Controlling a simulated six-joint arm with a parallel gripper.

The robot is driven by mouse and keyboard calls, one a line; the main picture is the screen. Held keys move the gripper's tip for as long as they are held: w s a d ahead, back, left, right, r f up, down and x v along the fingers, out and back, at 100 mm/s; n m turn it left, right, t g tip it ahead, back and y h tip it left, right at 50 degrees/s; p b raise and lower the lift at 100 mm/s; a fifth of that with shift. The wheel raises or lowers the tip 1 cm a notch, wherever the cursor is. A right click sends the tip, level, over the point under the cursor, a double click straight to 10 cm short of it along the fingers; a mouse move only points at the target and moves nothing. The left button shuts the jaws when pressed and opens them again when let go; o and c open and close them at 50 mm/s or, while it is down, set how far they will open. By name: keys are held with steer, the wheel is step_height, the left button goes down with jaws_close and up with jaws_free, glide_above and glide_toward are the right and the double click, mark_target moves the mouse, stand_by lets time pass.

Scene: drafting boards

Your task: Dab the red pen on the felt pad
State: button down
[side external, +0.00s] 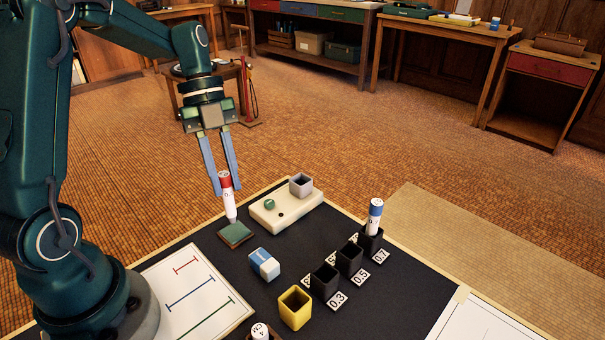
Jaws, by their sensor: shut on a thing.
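The red pen (229,204) has a red upper end and a white barrel, and it stands nearly upright with its tip down. My gripper (226,187) is shut on its red upper part, one blue finger on each side. The felt pad (236,235) is a small green square with a brown edge, lying on the dark mat. The pen's tip is at the pad's far edge in the picture. I cannot tell whether it touches the pad or hovers just above it.
A cream block (270,217) with a grey cup (301,184) stands right of the pad. Nearer are a blue-white eraser (264,264), a yellow cup (295,307) and black holders (324,281), one with a blue-capped pen (375,214). A line drawing (165,285) lies left.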

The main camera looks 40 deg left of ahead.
steer(key=shift+r, duration=2.35)
